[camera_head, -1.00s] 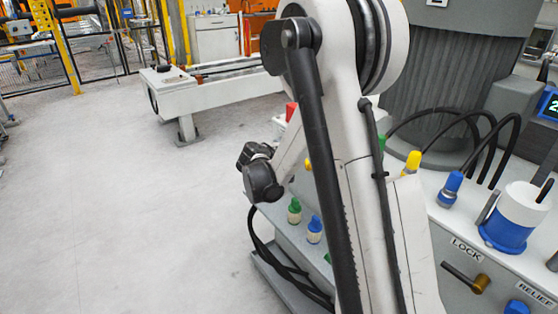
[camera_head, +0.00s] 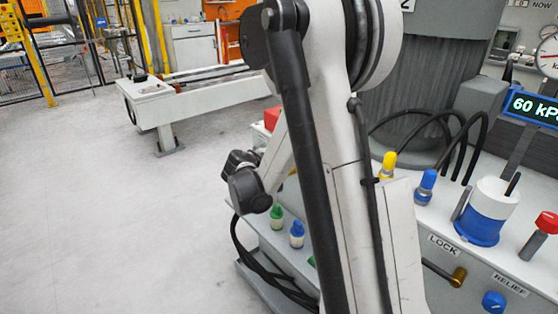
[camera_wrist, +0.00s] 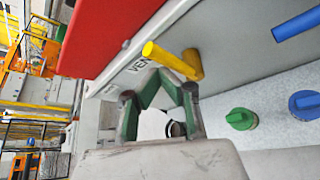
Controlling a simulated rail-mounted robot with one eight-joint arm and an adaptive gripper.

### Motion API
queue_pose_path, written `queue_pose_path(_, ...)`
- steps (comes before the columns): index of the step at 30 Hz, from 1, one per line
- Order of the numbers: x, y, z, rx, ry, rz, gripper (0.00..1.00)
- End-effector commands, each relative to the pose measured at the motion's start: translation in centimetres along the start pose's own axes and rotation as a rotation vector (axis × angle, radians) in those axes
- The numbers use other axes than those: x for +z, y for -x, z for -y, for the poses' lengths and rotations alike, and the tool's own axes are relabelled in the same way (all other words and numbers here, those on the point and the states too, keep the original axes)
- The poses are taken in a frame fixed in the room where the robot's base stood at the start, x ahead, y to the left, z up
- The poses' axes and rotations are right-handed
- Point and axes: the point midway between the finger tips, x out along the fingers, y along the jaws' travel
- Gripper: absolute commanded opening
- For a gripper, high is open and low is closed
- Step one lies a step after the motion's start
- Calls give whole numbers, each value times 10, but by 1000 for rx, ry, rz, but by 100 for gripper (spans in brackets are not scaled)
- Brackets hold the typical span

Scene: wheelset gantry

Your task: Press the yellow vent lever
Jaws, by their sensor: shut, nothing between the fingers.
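The yellow vent lever (camera_wrist: 172,60) shows in the wrist view as a yellow bar sticking out from a white panel. The part-hidden label VENT (camera_wrist: 142,62) is beside it. My gripper (camera_wrist: 162,84) has green and dark fingers, shut and empty, with their tips just below the lever in the picture. I cannot tell whether they touch it. In the head view my own arm covers the middle of the bench, and neither the vent lever nor the fingers can be made out there.
A red block (camera_wrist: 105,35) is close at upper left in the wrist view. Green (camera_wrist: 241,119) and blue (camera_wrist: 305,103) knobs and a blue bar (camera_wrist: 296,25) are to the right. The head view shows a display reading 60 kPa (camera_head: 533,108), a LOCK lever (camera_head: 445,273) and a red-topped lever (camera_head: 540,232).

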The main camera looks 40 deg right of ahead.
Motion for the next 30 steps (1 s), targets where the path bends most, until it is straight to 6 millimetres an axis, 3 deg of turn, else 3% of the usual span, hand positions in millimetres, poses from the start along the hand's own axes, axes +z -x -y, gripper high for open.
queue_pose_path(20,6,0,7,-12,-1,10,0)
queue_pose_path(26,-3,-1,-4,-8,1,8,0)
queue_pose_path(30,-22,-5,-25,-3,4,4,0)
